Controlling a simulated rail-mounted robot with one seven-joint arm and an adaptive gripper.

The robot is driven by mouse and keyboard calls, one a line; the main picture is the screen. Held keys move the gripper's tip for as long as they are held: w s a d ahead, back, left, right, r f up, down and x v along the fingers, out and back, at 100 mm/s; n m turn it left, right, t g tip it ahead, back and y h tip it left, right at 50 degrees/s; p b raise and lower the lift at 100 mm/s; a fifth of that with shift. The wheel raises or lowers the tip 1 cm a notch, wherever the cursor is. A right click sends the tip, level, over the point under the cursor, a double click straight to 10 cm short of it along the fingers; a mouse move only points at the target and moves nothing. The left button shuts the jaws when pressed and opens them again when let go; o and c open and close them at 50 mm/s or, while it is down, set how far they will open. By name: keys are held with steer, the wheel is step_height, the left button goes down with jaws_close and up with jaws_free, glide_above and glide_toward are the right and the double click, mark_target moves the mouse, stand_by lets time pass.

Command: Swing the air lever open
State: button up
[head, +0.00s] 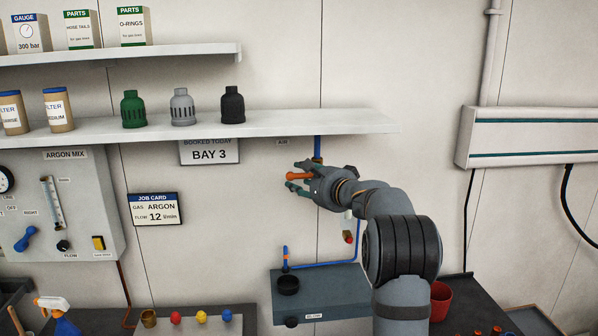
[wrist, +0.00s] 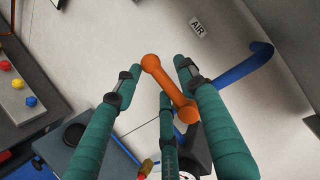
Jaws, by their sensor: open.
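The air lever (head: 298,176) is an orange handle with rounded ends, on the blue air pipe (head: 317,148) below the lower shelf. In the wrist view the lever (wrist: 168,85) slants from upper left to lower right, and the blue pipe (wrist: 235,72) bends away behind it. My gripper (head: 303,178) has teal fingers and is open around the lever. In the wrist view the fingers of my gripper (wrist: 156,75) stand on either side of the lever, with a third finger below. I cannot tell whether any finger touches it. The lever's pivot is partly hidden by the fingers.
The lower shelf (head: 360,121) juts out just above my gripper. An AIR label (wrist: 198,26) is on the wall. A grey box (head: 340,292) with a thin blue line stands below. A red cup (head: 441,301) sits on the bench at right.

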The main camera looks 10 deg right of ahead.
steer(key=shift+w+a+f, duration=0.15)
steer(key=shift+w+a, duration=0.15)
steer(key=shift+w, duration=0.3)
steer(key=c, duration=0.3)
steer(key=shift+d, duration=0.1)
jaws_close()
